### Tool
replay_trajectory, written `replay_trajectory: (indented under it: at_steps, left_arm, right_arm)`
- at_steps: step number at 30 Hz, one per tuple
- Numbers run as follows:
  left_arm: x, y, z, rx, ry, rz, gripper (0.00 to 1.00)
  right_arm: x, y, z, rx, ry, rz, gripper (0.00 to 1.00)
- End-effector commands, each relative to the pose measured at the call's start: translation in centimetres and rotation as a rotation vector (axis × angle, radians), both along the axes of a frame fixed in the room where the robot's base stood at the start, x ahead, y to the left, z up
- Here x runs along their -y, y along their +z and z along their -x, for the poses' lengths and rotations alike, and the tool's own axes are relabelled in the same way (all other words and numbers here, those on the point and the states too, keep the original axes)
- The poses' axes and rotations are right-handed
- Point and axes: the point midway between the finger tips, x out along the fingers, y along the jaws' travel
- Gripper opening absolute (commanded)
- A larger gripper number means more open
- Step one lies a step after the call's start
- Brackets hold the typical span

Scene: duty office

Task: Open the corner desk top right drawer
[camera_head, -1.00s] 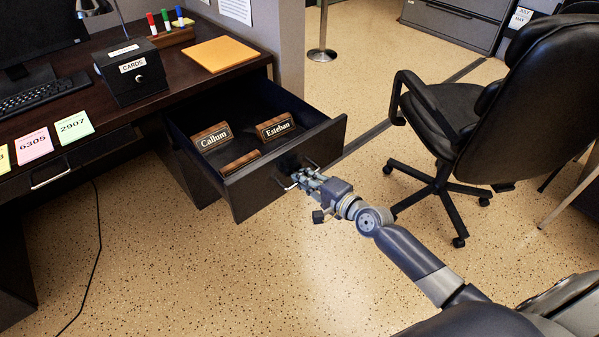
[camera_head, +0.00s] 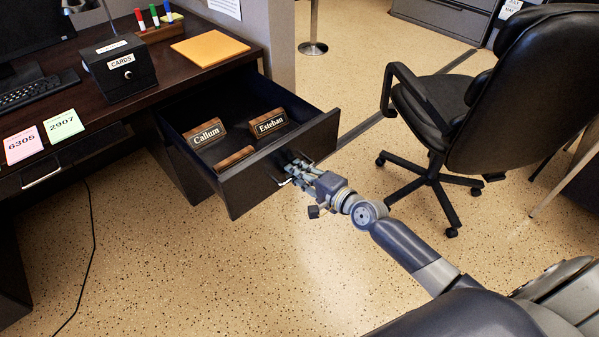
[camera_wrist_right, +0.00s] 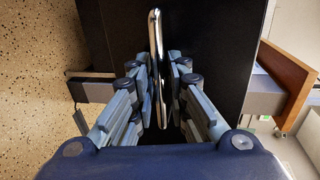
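The corner desk's top right drawer (camera_head: 235,193) is pulled well out in the head view. Inside it are nameplates reading Callum (camera_head: 206,134) and Esteban (camera_head: 269,123), and a third one (camera_head: 234,158) behind the front panel. My right gripper (camera_head: 293,172) is at the drawer's front. In the right wrist view, its fingers (camera_wrist_right: 162,85) are closed around the shiny metal bar handle (camera_wrist_right: 155,40), one on each side. The left gripper is not in view.
The dark desktop (camera_head: 165,75) carries a CARDS box (camera_head: 120,70), an orange envelope (camera_head: 209,48) and a keyboard (camera_head: 28,92). A black office chair (camera_head: 440,110) stands to the right of the drawer. Speckled floor (camera_head: 200,265) in front of the drawer is clear.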

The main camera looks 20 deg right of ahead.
Motion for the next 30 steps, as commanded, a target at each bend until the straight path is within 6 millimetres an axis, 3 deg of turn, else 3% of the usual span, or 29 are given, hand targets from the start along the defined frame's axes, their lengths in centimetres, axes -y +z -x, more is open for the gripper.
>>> replay_trajectory:
  at_steps: [8,21,30]
  left_arm:
    - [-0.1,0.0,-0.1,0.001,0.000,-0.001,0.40]
    - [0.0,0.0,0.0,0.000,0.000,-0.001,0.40]
    - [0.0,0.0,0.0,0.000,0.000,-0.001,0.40]
  right_arm:
    - [0.7,0.4,2.0,-0.001,0.000,0.001,0.16]
    - [3.4,2.0,9.4,-0.002,0.002,0.002,0.16]
    - [4.0,2.5,11.0,0.000,0.000,0.000,0.16]
